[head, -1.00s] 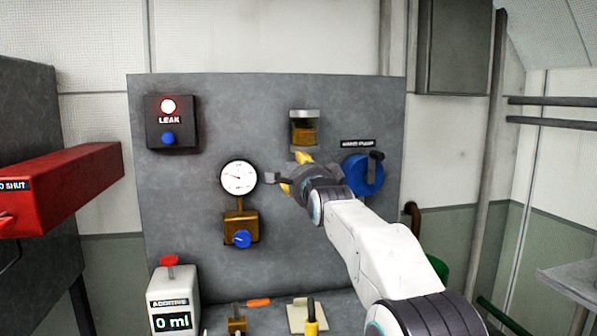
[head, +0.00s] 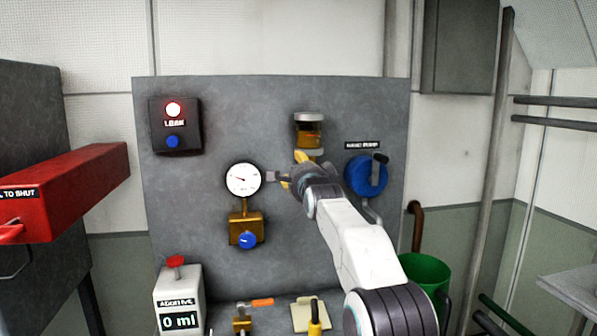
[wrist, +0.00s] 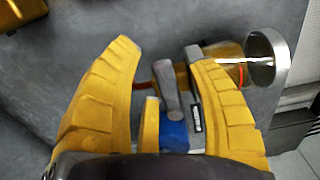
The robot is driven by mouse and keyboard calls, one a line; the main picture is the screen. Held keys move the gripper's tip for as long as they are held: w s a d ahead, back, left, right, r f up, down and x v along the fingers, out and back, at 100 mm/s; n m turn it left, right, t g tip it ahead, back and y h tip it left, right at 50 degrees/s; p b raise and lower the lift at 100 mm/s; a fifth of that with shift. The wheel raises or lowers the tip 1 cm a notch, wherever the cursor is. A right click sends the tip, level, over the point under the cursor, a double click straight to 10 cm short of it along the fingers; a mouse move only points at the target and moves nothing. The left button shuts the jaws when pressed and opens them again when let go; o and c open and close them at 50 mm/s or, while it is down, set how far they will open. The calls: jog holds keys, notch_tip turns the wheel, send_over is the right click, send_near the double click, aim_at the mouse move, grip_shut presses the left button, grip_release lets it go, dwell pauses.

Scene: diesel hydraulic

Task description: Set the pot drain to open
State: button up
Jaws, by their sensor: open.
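The pot (head: 309,134) is a small amber vessel with grey caps, high on the grey panel. In the wrist view the pot (wrist: 225,66) lies sideways at upper right, partly behind a yellow finger. A grey bar (wrist: 165,90) and a small red piece (wrist: 141,85) show at its lower end; I take them for the drain, but cannot read its setting. My gripper (head: 288,170) is just below the pot in the head view, hiding the drain there. In the wrist view my gripper (wrist: 162,58) is open, its fingers either side of the grey bar. Contact cannot be told.
The blue hand pump (head: 365,175) is close right of my gripper. A gauge (head: 243,180) and brass valve (head: 245,226) with blue knob are left. A lit leak box (head: 174,126), red beam (head: 70,190), additive box (head: 179,300) and green bucket (head: 427,272) stand around.

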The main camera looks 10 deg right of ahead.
jog(key=shift+c, duration=0.4)
grip_shut()
jog(key=shift+d+f+n, duration=0.1)
jog(key=shift+f+n, duration=0.2)
jog(key=shift+n, duration=0.65)
jog(key=shift+d+f+n, duration=0.15)
jog(key=shift+f+n, duration=0.2)
jog(key=shift+n, duration=0.55)
jog(key=shift+d+f+n, duration=0.1)
jog(key=shift+f+n, duration=0.2)
jog(key=shift+n, duration=0.65)
jog(key=shift+o, duration=0.4)
grip_release()
